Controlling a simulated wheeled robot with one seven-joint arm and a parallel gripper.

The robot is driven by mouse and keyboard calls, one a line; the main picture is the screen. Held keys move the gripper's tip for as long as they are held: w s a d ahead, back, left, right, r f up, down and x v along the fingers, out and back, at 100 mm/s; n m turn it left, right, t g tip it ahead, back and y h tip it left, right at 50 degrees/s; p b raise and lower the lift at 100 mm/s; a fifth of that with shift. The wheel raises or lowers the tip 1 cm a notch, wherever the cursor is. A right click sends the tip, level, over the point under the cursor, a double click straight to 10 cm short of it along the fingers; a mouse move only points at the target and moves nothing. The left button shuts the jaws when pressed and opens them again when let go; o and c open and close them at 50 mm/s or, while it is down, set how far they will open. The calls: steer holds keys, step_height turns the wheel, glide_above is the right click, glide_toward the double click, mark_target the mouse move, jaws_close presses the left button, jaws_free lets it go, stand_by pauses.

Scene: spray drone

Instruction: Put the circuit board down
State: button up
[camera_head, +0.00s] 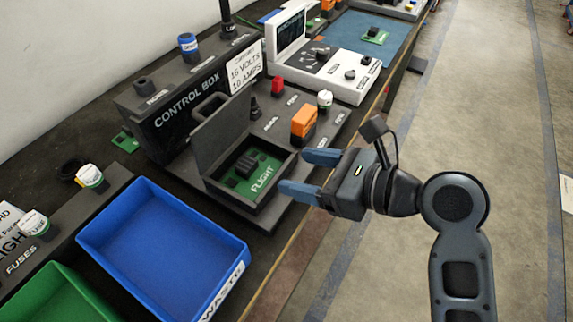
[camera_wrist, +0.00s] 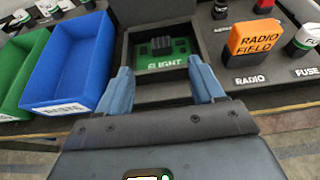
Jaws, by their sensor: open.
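A green circuit board marked FLIGHT (camera_head: 259,170) lies inside an open dark box (camera_head: 210,187) on the bench. It also shows in the wrist view (camera_wrist: 162,60), past the fingertips. My gripper (camera_head: 303,174) is open, with its blue fingers pointing at the box from its right side. In the wrist view the fingers (camera_wrist: 162,88) are spread apart with nothing between them. The board is apart from the fingers.
A blue waste bin (camera_head: 165,245) and a green bin (camera_head: 58,300) stand left of the box. The control box (camera_head: 185,110) stands behind. An orange radio block (camera_head: 304,120) sits right of the box. Another small green board (camera_head: 375,37) lies on a blue mat (camera_head: 340,28) farther back.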

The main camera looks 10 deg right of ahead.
steer(key=shift+s+d+r, duration=0.1)
steer(key=shift+s+d, duration=0.1)
steer(key=shift+d, duration=0.05)
steer(key=s+d+f+n+t+h, duration=0.2)
steer(key=s+d+f+n+h, duration=0.2)
steer(key=s, duration=0.3)
steer(key=s+d+f+n+t+h, duration=0.25)
steer(key=s+f+n+h, duration=0.2)
steer(key=s, duration=0.25)
steer(key=s+d+r+n+t+h, duration=0.1)
steer(key=s+d+r+n, duration=0.2)
steer(key=s+n, duration=0.5)
steer(key=s+d+r+n+t+h, duration=0.1)
steer(key=s+d+r+n, duration=0.3)
steer(key=s+n, duration=0.4)
steer(key=shift+s+d+r+n, duration=0.25)
steer(key=shift+d+r+n, duration=0.05)
steer(key=shift+r+n, duration=0.3)
